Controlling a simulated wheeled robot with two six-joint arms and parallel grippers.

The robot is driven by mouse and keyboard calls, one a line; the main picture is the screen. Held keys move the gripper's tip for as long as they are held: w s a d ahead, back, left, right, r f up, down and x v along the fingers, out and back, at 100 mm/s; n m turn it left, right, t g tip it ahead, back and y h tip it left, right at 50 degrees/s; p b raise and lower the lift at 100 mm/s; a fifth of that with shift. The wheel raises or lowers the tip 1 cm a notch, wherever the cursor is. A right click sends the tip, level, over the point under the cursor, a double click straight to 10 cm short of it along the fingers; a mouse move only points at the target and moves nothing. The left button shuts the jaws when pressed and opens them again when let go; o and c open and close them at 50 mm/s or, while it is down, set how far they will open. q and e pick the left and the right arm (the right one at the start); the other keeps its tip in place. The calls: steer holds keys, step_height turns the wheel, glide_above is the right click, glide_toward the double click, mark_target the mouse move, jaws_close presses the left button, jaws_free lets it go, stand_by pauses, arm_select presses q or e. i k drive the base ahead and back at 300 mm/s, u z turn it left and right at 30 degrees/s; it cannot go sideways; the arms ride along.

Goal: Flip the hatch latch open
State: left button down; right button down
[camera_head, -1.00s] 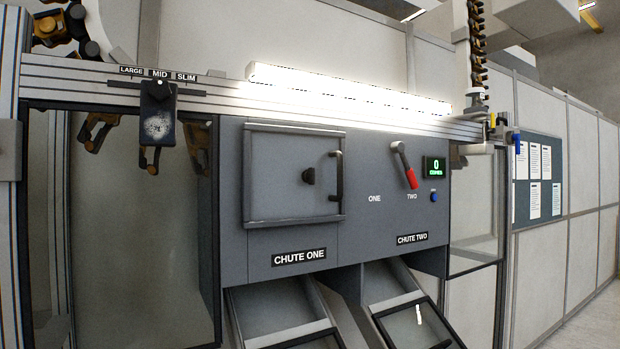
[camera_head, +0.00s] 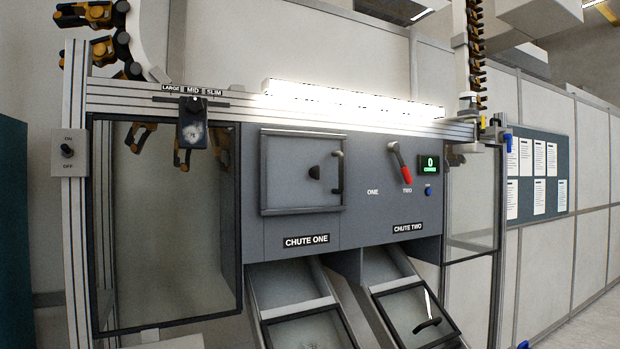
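The grey hatch door (camera_head: 290,172) is closed in the panel above the CHUTE ONE label. A dark knob-like latch (camera_head: 314,172) sits on the right part of the door, and a dark upright handle (camera_head: 338,174) stands at its right edge. The latch is small, so its exact position is hard to tell. Neither of my grippers is in view.
A red-tipped lever (camera_head: 403,165) points at TWO, beside a green display (camera_head: 429,164) and a blue button (camera_head: 428,191). Sloped chutes lie below. A LARGE/MID/SLIM selector (camera_head: 193,122) and an ON/OFF switch (camera_head: 67,150) are at left.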

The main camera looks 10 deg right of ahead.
mark_target(315, 172)
steer(key=z, duration=1.05)
steer(key=i, duration=0.6)
steer(key=u, duration=0.9)
